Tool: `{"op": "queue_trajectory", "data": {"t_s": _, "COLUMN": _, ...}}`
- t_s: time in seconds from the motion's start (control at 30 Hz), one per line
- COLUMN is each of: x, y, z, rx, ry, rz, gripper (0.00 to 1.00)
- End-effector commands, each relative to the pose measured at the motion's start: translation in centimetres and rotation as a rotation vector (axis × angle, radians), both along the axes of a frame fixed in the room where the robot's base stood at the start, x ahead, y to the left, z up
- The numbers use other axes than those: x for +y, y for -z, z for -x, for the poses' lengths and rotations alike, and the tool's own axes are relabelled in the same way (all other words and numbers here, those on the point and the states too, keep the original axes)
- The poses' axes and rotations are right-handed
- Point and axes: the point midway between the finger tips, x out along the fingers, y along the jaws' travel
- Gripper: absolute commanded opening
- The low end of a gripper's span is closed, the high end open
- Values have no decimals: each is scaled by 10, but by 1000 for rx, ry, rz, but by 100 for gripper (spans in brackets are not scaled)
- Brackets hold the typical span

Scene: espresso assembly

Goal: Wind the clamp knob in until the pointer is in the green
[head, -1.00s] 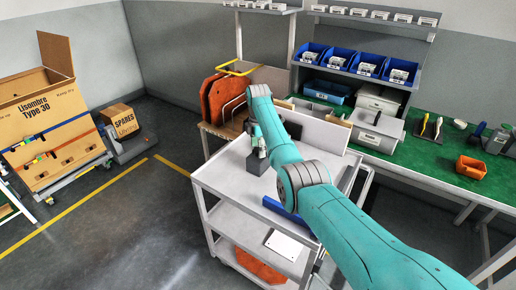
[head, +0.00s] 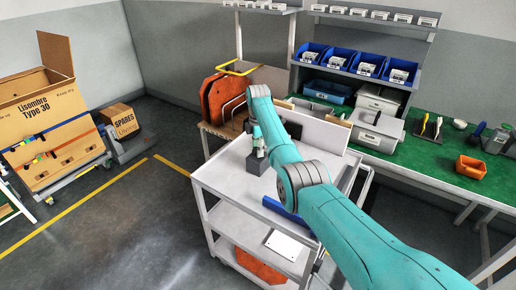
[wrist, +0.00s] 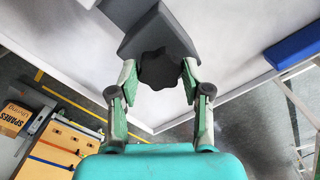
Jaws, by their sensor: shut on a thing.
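The black clamp knob (wrist: 160,69) sits in the wrist view on the face of a grey clamp block (wrist: 157,36). My gripper (wrist: 160,76) has a finger on each side of the knob and is shut on it. In the head view the grey block (head: 257,163) stands on the white cart top, with my gripper (head: 257,146) partly hidden by my arm. The pointer and its green band do not show in either view.
The white cart (head: 225,180) has clear room on its top around the block. A blue bar (head: 285,211) lies near its front edge. A green workbench (head: 440,165) with bins and tools stands to the right. Cardboard boxes (head: 55,130) stand at the far left.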

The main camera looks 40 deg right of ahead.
Motion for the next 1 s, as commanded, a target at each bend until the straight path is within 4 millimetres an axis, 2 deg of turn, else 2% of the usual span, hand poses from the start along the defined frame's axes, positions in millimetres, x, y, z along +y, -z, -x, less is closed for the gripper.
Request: {"op": "queue_trajectory", "data": {"t_s": 1.0, "x": 0, "y": 0, "z": 0, "rx": 0, "ry": 912, "rz": 0, "gripper": 13}}
